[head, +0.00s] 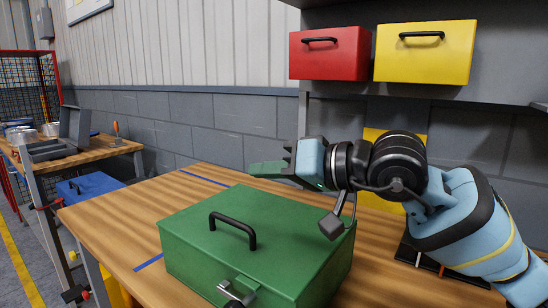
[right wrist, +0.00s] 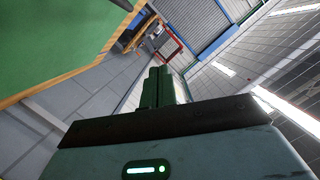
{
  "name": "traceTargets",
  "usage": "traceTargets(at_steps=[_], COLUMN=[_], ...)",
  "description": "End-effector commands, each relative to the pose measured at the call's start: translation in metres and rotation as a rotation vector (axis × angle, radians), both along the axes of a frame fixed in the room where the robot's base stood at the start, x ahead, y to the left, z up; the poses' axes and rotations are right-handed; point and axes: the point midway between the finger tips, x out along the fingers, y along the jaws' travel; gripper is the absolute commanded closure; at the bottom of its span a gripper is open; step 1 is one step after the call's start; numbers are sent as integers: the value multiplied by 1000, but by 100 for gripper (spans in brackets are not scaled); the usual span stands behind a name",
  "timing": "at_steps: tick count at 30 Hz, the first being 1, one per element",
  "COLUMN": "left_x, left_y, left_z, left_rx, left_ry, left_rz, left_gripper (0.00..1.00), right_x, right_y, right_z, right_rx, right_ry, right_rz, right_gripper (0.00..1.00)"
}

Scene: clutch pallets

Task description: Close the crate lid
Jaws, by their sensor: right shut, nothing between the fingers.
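The green crate (head: 305,270) stands on the wooden table. Its lid (head: 200,235), with a black bar handle (head: 233,228), lies flat over the top, and I see no gap at its edges. A grey metal latch (head: 238,290) shows at the front, cut off by the picture's bottom edge. My right gripper (head: 268,169) points left above the crate's far side, with its green fingers shut and empty. In the right wrist view the shut fingers (right wrist: 160,88) show, with a green surface (right wrist: 45,40) at upper left. My left gripper is out of view.
A red crate (head: 325,55) and a yellow crate (head: 425,55) are on the shelf above. A blue crate (head: 88,187) and a second bench (head: 90,148) with an open grey case (head: 75,125) are at left. The table left of the green crate is clear.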

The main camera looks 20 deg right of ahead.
Motion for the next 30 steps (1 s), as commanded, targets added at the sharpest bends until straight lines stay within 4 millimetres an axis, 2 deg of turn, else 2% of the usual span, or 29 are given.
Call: traceTargets(at_steps=[3,12,30], left_x=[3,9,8], left_y=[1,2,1], left_z=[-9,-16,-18], left_rx=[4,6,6], left_ry=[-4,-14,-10], left_rz=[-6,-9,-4], left_gripper=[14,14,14], right_x=[-4,-10,-11], right_y=[5,12,13], right_z=[-17,-35,-37], right_rx=[-59,-144,-160], right_ry=[-44,-112,-125], right_rz=[1,1,-1], right_gripper=[100,100,100])
